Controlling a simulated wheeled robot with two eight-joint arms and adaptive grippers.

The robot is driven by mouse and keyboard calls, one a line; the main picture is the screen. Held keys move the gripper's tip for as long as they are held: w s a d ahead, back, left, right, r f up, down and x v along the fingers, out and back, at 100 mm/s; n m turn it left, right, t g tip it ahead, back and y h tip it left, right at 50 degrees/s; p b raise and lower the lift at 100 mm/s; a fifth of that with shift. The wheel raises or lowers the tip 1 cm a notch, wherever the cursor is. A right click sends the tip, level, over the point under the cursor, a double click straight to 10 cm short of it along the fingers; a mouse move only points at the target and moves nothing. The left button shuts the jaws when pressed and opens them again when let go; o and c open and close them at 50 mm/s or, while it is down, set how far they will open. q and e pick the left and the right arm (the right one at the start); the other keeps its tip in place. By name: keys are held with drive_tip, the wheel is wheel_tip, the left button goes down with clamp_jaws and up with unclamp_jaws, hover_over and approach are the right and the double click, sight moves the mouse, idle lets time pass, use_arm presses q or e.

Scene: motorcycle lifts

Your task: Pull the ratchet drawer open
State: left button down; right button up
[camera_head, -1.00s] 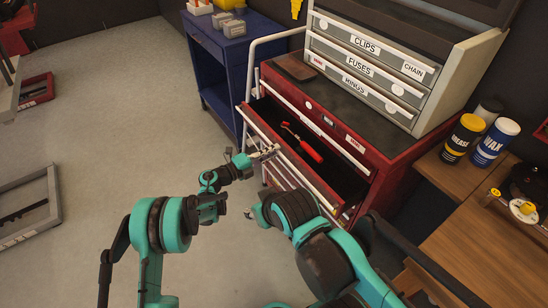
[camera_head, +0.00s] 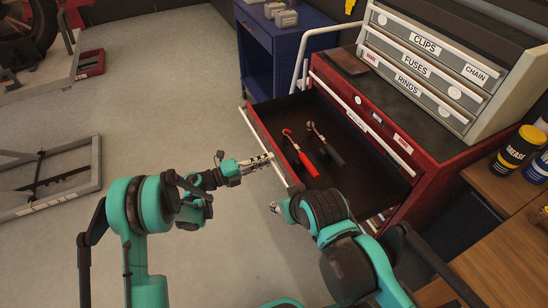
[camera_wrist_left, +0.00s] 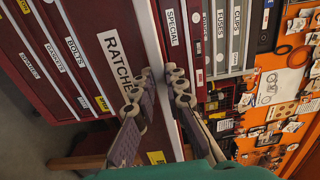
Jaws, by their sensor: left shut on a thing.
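The ratchet drawer (camera_head: 340,128) of the red cabinet stands well open in the head view. A red-handled tool (camera_head: 304,160) and a dark-handled tool (camera_head: 328,148) lie inside it. In the left wrist view, the drawer front (camera_wrist_left: 118,50) bears a label reading "RATCHE", the rest covered. My left gripper (camera_head: 266,160) is at the drawer's front edge; in the left wrist view its fingers (camera_wrist_left: 159,76) are shut on the pale handle strip (camera_wrist_left: 145,30). My right gripper (camera_head: 274,207) is small and partly hidden by its arm, below the drawer front, so its opening is unclear.
A grey case with drawers (camera_head: 425,70) stands on the red cabinet. A blue cart (camera_head: 270,60) is behind it, a wooden bench (camera_head: 490,250) with cans at the right. A lift frame (camera_head: 50,180) lies at the left. The floor between is clear.

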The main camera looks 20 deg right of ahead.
use_arm(q)
drive_tip(key=shift+a, duration=0.2)
drive_tip(key=c, duration=1.5)
unclamp_jaws()
drive_tip(key=shift+c, duration=0.2)
drive_tip(key=a, duration=1.2)
drive_tip(key=shift+s, duration=0.45)
